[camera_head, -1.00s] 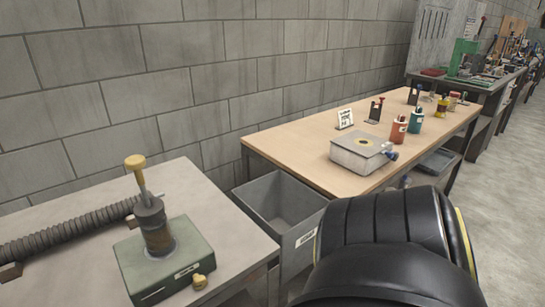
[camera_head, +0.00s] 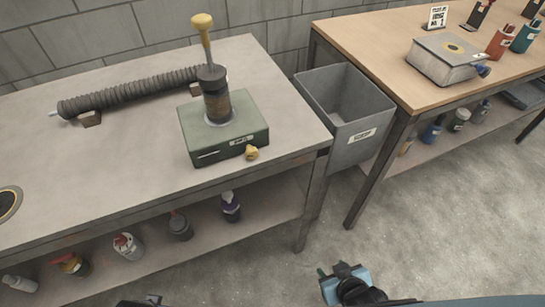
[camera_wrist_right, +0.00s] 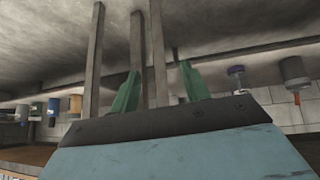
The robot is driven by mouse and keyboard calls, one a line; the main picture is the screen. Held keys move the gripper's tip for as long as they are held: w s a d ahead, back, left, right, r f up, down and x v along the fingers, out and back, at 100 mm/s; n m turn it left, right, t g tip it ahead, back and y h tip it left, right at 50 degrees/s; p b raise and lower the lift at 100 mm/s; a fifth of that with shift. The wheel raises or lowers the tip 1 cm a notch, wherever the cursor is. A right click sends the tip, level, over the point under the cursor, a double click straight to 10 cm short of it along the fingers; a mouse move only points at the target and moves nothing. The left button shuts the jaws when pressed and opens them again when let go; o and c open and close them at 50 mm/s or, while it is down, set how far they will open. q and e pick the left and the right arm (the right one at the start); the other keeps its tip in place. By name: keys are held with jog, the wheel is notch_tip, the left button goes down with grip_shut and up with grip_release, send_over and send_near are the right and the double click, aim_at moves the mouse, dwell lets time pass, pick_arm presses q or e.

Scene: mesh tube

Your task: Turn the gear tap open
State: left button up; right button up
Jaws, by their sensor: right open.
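A green box (camera_head: 230,140) stands on the grey table, with a dark upright cylinder (camera_head: 217,103) on top. A tan-knobbed lever (camera_head: 205,40) rises from the cylinder. A small yellow knob (camera_head: 251,153), which looks like the tap, sits at the box's front right lower edge. My right gripper (camera_head: 336,268) is low over the floor, in front of and below the table, well apart from the box. Its green fingers (camera_wrist_right: 159,88) are spread and empty in the right wrist view. A dark piece at the head view's bottom edge may be my left gripper (camera_head: 140,301), mostly cut off.
A ribbed tube (camera_head: 130,90) lies on the grey table (camera_head: 110,165) behind and left of the box. Several bottles stand on the shelf below. A grey bin (camera_head: 345,110) and a wooden table (camera_head: 400,80) are at right. The floor in front is clear.

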jog(key=w+a+r+t+y, duration=0.1)
jog(key=w+a+r+t, duration=0.15)
jog(key=a+r, duration=0.35)
jog(key=w+a+r+t+y, duration=0.1)
jog(key=a+r+t+y, duration=0.2)
jog(key=r, duration=0.5)
jog(key=m+t, duration=0.1)
jog(key=t, duration=0.3)
send_near(253, 154)
jog(key=shift+y, duration=0.3)
jog(key=b+x, duration=0.1)
jog(key=x, duration=0.2)
jog(key=b+x, duration=0.1)
jog(key=x, duration=0.3)
jog(key=shift+d+f, duration=0.2)
jog(key=shift+x, duration=0.75)
pick_arm(q)
notch_tip(253, 154, up, 5)
jog(key=w+d, duration=0.2)
jog(key=d, duration=0.1)
jog(key=shift+r, duration=0.2)
pick_arm(e)
jog(key=c, duration=0.9)
pick_arm(q)
jog(key=shift+r, duration=0.1)
pick_arm(e)
jog(key=shift+c, duration=0.4)
